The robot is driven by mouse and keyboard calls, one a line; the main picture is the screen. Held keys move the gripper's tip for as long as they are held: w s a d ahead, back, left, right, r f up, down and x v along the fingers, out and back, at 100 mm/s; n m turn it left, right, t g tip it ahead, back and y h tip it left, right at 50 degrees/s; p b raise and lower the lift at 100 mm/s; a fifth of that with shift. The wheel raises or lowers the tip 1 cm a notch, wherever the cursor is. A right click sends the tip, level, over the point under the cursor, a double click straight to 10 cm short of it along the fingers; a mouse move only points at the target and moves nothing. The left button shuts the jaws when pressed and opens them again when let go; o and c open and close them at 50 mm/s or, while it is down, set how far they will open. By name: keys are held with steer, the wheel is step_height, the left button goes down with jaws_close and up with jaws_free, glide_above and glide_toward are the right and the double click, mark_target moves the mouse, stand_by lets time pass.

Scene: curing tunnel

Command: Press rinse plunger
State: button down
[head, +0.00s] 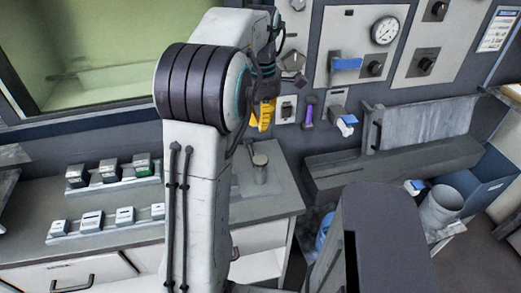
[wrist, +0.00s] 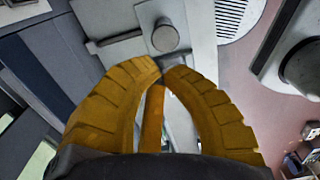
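My gripper (head: 262,114) has yellow curved fingers and is in front of the back wall panel, partly hidden by my arm. In the wrist view my gripper's fingertips (wrist: 163,68) come together, with no held thing visible. Just beyond the tips, a round grey knob (wrist: 165,34) stands out from a pale grey plate; it may be the plunger, but no label can be read. A gap between tips and knob cannot be judged. In the head view, a grey knob (head: 293,61) shows on the panel right of my wrist.
The panel holds a gauge (head: 385,31), a blue lever (head: 346,64) and a purple handle (head: 308,112). A metal cup (head: 260,172) stands on the counter, with several small boxes at left. A grey bucket (head: 441,206) is at right.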

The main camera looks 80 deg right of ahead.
mark_target(261, 157)
step_height(261, 157, down, 8)
steer(key=p, duration=0.5)
steer(key=shift+f+p, duration=0.2)
steer(key=shift+p, duration=0.2)
steer(key=shift+f, duration=0.95)
